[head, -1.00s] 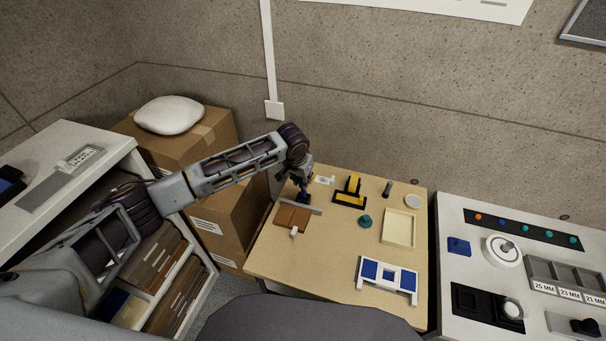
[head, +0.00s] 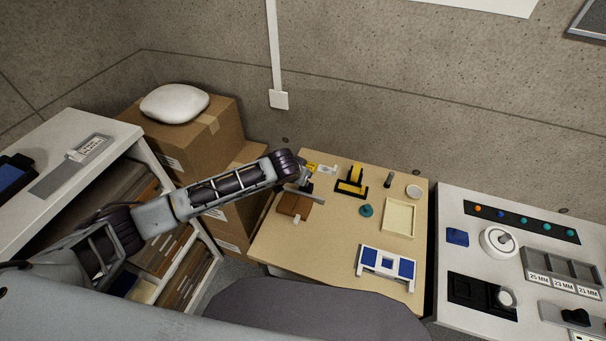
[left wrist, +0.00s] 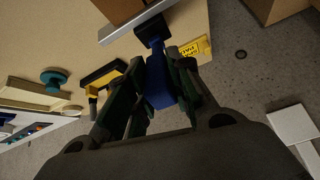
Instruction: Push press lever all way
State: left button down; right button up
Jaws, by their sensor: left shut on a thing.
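My left gripper (head: 307,188) reaches in from the left over the rear left of the wooden table. In the left wrist view its fingers (left wrist: 158,65) are shut on a blue handle-like piece (left wrist: 158,85) with a dark square end (left wrist: 150,30). That end is close to a grey bar (head: 304,195), which lies across a brown block (head: 290,206). I cannot tell whether the end touches the bar, or whether the blue piece is the press lever. A yellow label (left wrist: 195,48) lies beside the fingers; its text is unclear. My right gripper is not seen.
A black and yellow stand (head: 352,184), a teal knob (head: 366,210), a cream tray (head: 398,217) and a white and blue rack (head: 388,265) stand to the right on the table (head: 325,238). Cardboard boxes (head: 225,140) are behind my left arm. A control bench (head: 455,270) is at right.

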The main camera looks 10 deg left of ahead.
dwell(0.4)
pick_arm(q)
jog(key=c, duration=1.3)
grip_release()
jog(key=shift+s+r, duration=0.15)
jog(key=shift+v, duration=5.8)
jog(key=shift+a, duration=0.15)
